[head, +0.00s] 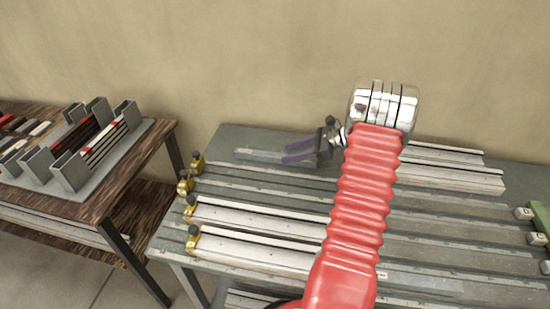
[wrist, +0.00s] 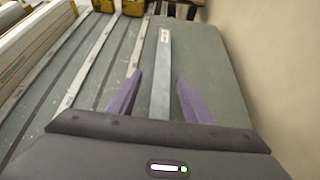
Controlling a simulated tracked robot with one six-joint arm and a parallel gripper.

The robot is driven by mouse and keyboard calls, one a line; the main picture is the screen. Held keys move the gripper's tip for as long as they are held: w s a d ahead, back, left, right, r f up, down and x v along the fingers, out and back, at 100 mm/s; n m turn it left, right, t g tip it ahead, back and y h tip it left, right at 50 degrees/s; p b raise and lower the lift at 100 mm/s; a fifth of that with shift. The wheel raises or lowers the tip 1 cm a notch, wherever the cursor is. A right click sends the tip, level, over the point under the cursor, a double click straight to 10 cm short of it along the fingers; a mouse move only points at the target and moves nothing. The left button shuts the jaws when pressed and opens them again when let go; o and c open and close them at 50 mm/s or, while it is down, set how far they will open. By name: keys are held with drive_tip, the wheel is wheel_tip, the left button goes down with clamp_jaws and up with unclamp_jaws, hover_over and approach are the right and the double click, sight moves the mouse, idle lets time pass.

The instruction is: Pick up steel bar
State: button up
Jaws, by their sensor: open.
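A flat grey steel bar (head: 262,156) lies along the back of the bench, and it also shows in the wrist view (wrist: 162,62), with a small pale label near its far end. My gripper (head: 287,152) is open with two purple fingers pointing left along the bar. In the wrist view my gripper (wrist: 160,77) has one finger on each side of the bar, with visible gaps. The height of the fingers over the bar is hard to tell. The bar's near end is hidden behind my gripper body.
The grey bench (head: 222,144) holds several long pale profiles (head: 255,220) in parallel rows. Yellow clamps (head: 197,162) stand at their left ends. A wooden table (head: 150,150) at left carries a grey rack (head: 72,172). The wall rises close behind the bar.

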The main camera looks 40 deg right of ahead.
sight(279, 155)
drive_tip(key=shift+d+x, duration=0.25)
drive_tip(key=shift+x, duration=2.3)
drive_tip(key=shift+w+f, duration=0.1)
drive_tip(key=shift+c, duration=0.4)
clamp_jaws()
